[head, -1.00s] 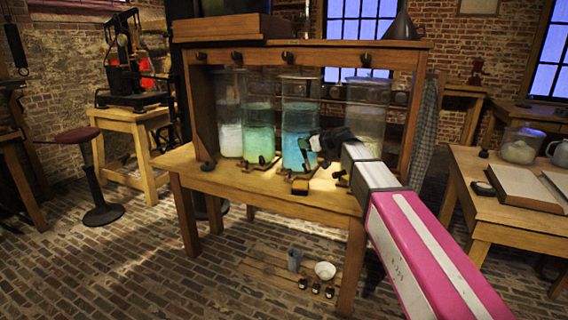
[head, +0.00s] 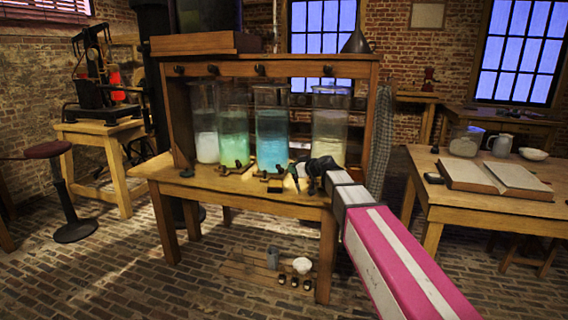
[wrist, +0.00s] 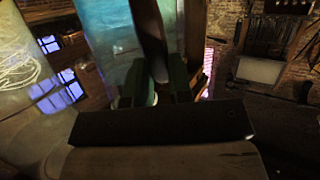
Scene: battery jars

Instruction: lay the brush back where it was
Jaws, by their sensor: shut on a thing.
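My gripper (head: 299,174) is over the right part of the jar table's front edge, in front of the gap between the blue jar (head: 271,138) and the pale jar (head: 330,128). In the wrist view my gripper (wrist: 155,88) has its green fingers closed on a long dark handle, which I take for the brush (wrist: 149,35). The handle runs up out of the picture, so its far end is hidden. In the head view the brush is too small and dark to tell from the fingers.
A green jar (head: 234,132) and a white-bottomed jar (head: 205,132) stand left of the blue one. Small dark fittings lie before the jars on the wooden table (head: 230,192). A side table (head: 450,205) at right bears an open book (head: 505,178). Brick floor lies between.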

